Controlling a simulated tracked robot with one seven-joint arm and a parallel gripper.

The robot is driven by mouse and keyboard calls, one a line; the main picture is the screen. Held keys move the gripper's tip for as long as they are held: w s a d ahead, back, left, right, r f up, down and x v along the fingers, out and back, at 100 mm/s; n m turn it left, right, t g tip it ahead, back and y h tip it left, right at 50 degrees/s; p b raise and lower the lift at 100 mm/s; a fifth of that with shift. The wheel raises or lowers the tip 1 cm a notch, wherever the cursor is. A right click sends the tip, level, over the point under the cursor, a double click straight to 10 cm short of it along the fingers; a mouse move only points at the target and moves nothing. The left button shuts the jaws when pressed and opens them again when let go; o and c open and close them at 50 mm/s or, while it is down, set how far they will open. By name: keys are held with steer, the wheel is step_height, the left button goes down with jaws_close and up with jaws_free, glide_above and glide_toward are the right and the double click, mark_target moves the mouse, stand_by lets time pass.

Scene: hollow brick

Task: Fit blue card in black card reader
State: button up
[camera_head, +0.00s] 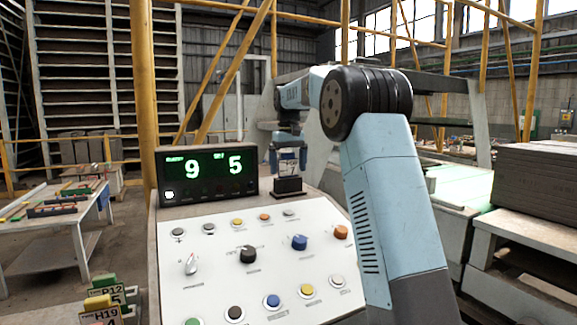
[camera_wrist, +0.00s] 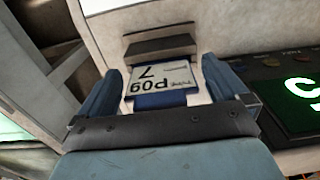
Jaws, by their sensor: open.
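The blue card (camera_wrist: 160,99) has a white label reading "P09 7" and stands upright at the black card reader (camera_wrist: 160,46) in the wrist view. In the head view the card (camera_head: 288,167) rises from the top of the reader (camera_head: 288,187), with its lower edge seemingly in it; how deep it sits cannot be told. My gripper (camera_wrist: 162,70) is open, with one blue finger on each side of the card. A gap shows at the left finger; the right finger is very close to the card. In the head view my gripper (camera_head: 288,150) is directly above the reader.
A black display (camera_head: 207,175) showing green "9" and "5" stands left of the reader. The white sloped panel (camera_head: 265,255) in front carries several buttons and knobs. Other labelled cards (camera_head: 103,298) stand at lower left. A table (camera_head: 55,215) is farther left.

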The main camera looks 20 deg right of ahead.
step_height(320, 180, up, 13)
steer(key=shift+w+f, duration=0.1)
steer(key=shift+f, duration=0.05)
steer(key=shift+r, duration=0.45)
stand_by(0.4)
